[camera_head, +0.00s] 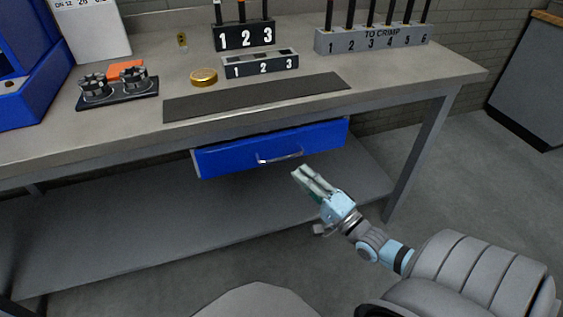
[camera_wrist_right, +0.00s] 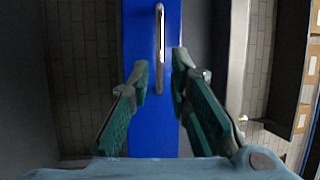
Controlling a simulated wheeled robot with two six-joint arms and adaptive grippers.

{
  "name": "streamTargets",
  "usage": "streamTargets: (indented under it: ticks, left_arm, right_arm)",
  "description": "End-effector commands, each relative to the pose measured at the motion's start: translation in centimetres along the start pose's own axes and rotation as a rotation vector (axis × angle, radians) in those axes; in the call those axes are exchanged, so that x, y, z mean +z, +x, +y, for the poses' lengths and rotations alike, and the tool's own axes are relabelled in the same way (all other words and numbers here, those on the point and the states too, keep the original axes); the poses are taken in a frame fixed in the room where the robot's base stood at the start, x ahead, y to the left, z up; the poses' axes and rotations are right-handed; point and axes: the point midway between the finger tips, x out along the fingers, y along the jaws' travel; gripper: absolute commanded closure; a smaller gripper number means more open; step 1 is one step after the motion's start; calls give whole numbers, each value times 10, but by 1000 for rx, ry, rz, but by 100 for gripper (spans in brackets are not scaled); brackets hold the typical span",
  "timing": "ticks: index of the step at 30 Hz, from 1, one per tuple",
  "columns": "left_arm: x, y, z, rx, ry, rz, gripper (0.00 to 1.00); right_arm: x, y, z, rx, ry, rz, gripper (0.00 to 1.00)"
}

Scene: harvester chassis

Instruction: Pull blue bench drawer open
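The blue drawer (camera_head: 225,155) hangs under the front of the grey workbench. I cannot tell whether it is fully closed or slightly out. Its silver bar handle (camera_head: 279,158) runs along the front. My right gripper (camera_head: 302,172) is just in front of and right of the handle, apart from it. In the right wrist view the gripper (camera_wrist_right: 160,62) is open and empty. The drawer front (camera_wrist_right: 150,125) fills the middle there, with the handle (camera_wrist_right: 160,45) upright ahead of the fingertips, between their lines. My left gripper is not in view.
The workbench top (camera_head: 400,75) carries a dark mat (camera_head: 255,97), a gold tin (camera_head: 204,77), numbered holders (camera_head: 260,65) and a black tray of metal parts (camera_head: 118,92). A lower shelf (camera_head: 130,225) lies beneath the drawer. A bench leg (camera_head: 418,150) stands right of the drawer.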

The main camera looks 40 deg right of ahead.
Motion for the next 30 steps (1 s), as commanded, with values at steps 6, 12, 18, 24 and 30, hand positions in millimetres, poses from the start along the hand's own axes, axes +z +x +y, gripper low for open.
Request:
streamTargets:
  ticks: [6,12,18,24,30]
  left_arm:
    - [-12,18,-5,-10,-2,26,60]
    - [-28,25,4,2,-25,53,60]
    - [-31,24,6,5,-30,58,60]
    - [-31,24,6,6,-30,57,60]
    - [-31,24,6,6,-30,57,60]
  right_arm:
    - [0,56,4,-2,-1,1,82]
    - [0,82,3,2,-3,1,82]
    - [0,87,2,3,-3,1,82]
    - [0,87,2,3,-3,1,93]
    - [0,86,2,4,-4,1,100]
